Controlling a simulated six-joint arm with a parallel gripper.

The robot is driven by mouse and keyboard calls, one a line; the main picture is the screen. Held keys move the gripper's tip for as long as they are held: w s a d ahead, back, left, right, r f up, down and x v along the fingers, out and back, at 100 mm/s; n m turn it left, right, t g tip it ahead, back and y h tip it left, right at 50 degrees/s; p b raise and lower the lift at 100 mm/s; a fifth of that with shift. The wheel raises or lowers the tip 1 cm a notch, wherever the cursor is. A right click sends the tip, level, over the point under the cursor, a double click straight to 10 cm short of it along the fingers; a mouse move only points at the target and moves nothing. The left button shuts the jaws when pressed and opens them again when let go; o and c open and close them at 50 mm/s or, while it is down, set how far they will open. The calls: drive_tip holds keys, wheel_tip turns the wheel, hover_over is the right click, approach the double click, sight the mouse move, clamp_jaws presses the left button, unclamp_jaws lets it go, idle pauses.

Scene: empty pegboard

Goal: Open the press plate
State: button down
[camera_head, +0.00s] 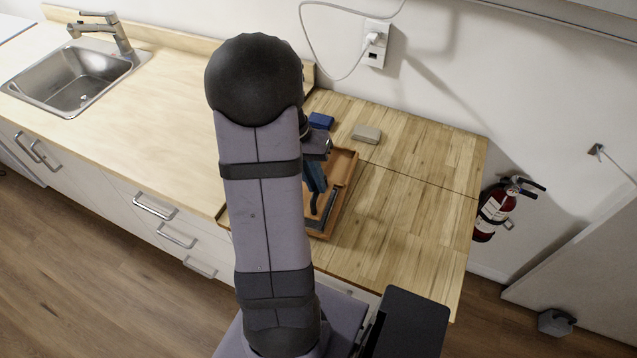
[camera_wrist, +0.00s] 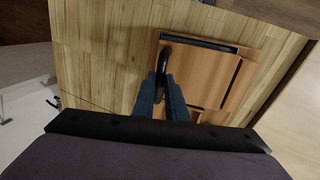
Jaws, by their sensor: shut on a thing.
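The press (camera_head: 344,165) is a shallow wooden piece with brown sides, lying on the counter, partly hidden behind my arm in the head view. In the wrist view its wooden plate (camera_wrist: 205,75) shows a dark bar (camera_wrist: 200,44) along the far edge. A black curved handle (camera_wrist: 166,52) stands at the plate's left side; it also shows in the head view (camera_head: 330,203). My gripper (camera_wrist: 163,88) has blue fingers, close together and shut on the handle; it shows in the head view too (camera_head: 316,182). The exact contact is partly hidden by the fingers.
A blue block (camera_head: 320,121) and a grey-beige block (camera_head: 366,134) lie behind the press. The wooden counter (camera_head: 420,200) is clear to the right. A sink (camera_head: 75,82) is at the far left. A white cable hangs from the wall outlet (camera_head: 375,45).

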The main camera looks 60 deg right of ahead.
drive_tip(key=w+a+r+g+p, duration=0.2)
drive_tip(key=w+g, duration=0.5)
drive_tip(key=w, duration=1.1)
drive_tip(key=shift+w+a+r+h, duration=0.2)
drive_tip(key=shift+w+r+h, duration=0.1)
drive_tip(key=shift+r, duration=0.3)
drive_tip(key=shift+w+g, duration=0.1)
drive_tip(key=shift+g, duration=0.2)
drive_tip(key=c, duration=1.8)
unclamp_jaws()
drive_tip(key=shift+d, duration=0.1)
drive_tip(key=shift+o, duration=0.2)
drive_tip(key=shift+d+r, duration=0.1)
drive_tip(key=shift+d, duration=0.05)
drive_tip(key=shift+r, duration=0.15)
